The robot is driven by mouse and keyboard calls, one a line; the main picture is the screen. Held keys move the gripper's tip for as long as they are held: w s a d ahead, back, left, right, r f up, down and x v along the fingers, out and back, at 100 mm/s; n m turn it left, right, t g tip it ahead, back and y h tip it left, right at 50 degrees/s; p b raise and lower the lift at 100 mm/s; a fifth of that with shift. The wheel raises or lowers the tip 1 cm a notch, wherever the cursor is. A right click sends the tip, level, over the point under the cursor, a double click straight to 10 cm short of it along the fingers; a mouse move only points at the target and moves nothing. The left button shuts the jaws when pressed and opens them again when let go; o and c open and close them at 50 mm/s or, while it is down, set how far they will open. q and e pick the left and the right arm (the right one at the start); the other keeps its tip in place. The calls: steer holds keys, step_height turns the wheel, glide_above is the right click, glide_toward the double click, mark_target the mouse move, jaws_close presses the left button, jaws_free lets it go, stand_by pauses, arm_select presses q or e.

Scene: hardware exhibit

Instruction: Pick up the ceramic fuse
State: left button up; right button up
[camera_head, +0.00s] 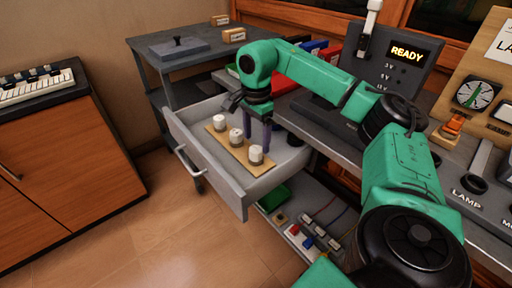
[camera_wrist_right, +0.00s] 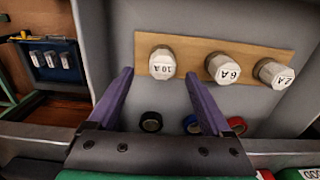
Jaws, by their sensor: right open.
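Three white ceramic fuses stand in a row on a tan board (camera_head: 227,144) inside the open drawer (camera_head: 217,175). The wrist view reads 10 A (camera_wrist_right: 162,64), 6 A (camera_wrist_right: 223,68) and 2 A (camera_wrist_right: 273,73) on their caps. In the head view, the nearest fuse (camera_head: 256,155) is beside my right gripper's purple fingers. My right gripper (camera_head: 257,141) is open and empty, pointing down into the drawer. In the right wrist view, its fingertips (camera_wrist_right: 155,77) are apart, with the 10 A fuse beyond the gap between them. My left gripper is out of view.
Several tape rolls (camera_wrist_right: 151,122) lie in the drawer beside the board. A console with a READY display (camera_head: 407,53) stands on the bench behind. A lower shelf (camera_head: 310,238) with small parts is below the drawer. Open floor (camera_head: 150,220) lies left and in front.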

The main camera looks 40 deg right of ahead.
step_height(320, 180, down, 5)
steer(key=shift+w+d+f+b, duration=0.1)
steer(key=shift+w+f+b, duration=0.1)
steer(key=shift+b, duration=0.2)
steer(key=shift+r, duration=0.1)
jaws_close()
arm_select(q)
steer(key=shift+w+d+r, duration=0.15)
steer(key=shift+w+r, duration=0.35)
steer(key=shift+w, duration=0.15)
arm_select(e)
steer(key=shift+r, duration=0.2)
step_height(320, 180, up, 15)
steer(key=p, duration=0.4)
step_height(320, 180, up, 5)
steer(key=p, duration=0.3)
glide_above(256, 149)
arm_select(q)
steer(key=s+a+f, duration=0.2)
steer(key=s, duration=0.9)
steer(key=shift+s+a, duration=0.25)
arm_select(e)
steer(key=shift+f, duration=0.2)
